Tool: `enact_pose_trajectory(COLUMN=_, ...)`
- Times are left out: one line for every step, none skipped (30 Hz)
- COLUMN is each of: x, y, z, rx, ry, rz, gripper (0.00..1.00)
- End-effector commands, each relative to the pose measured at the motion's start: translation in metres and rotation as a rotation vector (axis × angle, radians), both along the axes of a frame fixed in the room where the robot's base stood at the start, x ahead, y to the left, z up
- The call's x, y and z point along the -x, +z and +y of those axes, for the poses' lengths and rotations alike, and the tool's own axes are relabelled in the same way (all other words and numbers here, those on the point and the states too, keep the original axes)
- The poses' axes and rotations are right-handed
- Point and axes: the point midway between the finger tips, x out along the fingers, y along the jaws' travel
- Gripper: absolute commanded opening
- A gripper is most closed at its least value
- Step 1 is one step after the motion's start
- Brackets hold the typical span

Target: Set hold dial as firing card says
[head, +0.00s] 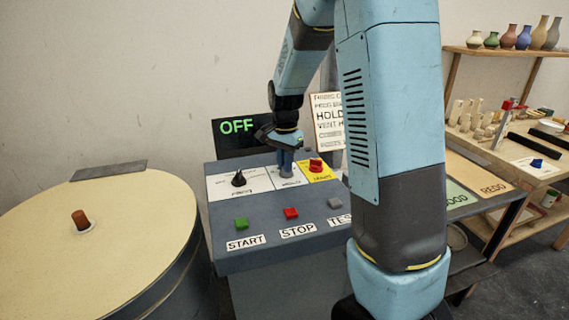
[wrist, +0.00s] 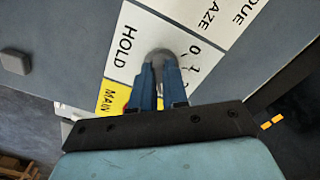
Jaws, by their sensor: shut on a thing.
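The hold dial shows as a grey round knob (wrist: 157,56) on a white plate marked HOLD in the wrist view. My gripper (wrist: 160,72) has its blue fingers closed on this knob. The numbers 0 and 1 show beside it; further marks and the pointer are hidden by the fingers. In the head view my gripper (head: 285,162) reaches down onto the middle plate of the control panel (head: 260,235), covering the dial. The firing card (head: 328,120) stands behind the panel. A larger HOLD line shows on it, but my arm hides its right side, so its value cannot be read.
A black dial (head: 238,179) is left of my gripper and a red main dial (head: 316,166) close on its right. Green (head: 241,223), red (head: 290,213) and grey (head: 334,203) buttons sit in front. The display (head: 237,127) reads OFF. A round kiln lid (head: 95,245) is at left.

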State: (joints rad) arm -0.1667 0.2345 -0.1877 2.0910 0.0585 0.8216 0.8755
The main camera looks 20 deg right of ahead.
Motion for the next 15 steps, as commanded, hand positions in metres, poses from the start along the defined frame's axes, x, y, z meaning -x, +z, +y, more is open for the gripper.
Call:
enact_pose_trajectory(x=-0.0011, y=0.0009, z=0.0009, rx=-0.001, ry=0.000, rz=-0.003, gripper=0.00)
enact_pose_trajectory(x=-0.0011, y=0.0009, z=0.0009, rx=-0.002, ry=0.000, rz=-0.004, gripper=0.00)
enact_pose_trajectory(x=-0.0011, y=0.0009, z=0.0009, rx=-0.002, ry=0.000, rz=-0.004, gripper=0.00)
enact_pose_trajectory(x=-0.0011, y=0.0009, z=0.0010, rx=-0.002, ry=0.000, rz=-0.004, gripper=0.00)
enact_pose_trajectory(x=-0.0011, y=0.0009, z=0.0010, rx=-0.002, ry=0.000, rz=-0.004, gripper=0.00)
enact_pose_trajectory(x=-0.0011, y=0.0009, z=0.0010, rx=-0.002, ry=0.000, rz=-0.004, gripper=0.00)
enact_pose_trajectory(x=-0.0011, y=0.0009, z=0.0010, rx=-0.002, ry=0.000, rz=-0.004, gripper=0.16)
enact_pose_trajectory(x=-0.0011, y=0.0009, z=0.0010, rx=-0.002, ry=0.000, rz=-0.004, gripper=0.19)
enact_pose_trajectory(x=-0.0011, y=0.0009, z=0.0010, rx=-0.002, ry=0.000, rz=-0.004, gripper=0.22)
enact_pose_trajectory(x=-0.0010, y=0.0008, z=0.0009, rx=-0.001, ry=0.000, rz=-0.003, gripper=0.25)
enact_pose_trajectory(x=-0.0009, y=0.0007, z=0.0008, rx=-0.001, ry=0.000, rz=-0.003, gripper=0.28)
enact_pose_trajectory(x=-0.0008, y=0.0006, z=0.0007, rx=-0.001, ry=0.000, rz=-0.003, gripper=0.32)
enact_pose_trajectory(x=-0.0007, y=0.0006, z=0.0008, rx=-0.001, ry=0.000, rz=-0.003, gripper=0.35)
enact_pose_trajectory(x=-0.0006, y=0.0005, z=0.0007, rx=0.000, ry=0.000, rz=-0.002, gripper=0.38)
enact_pose_trajectory(x=-0.0005, y=0.0004, z=0.0006, rx=-0.001, ry=0.000, rz=-0.002, gripper=0.39)
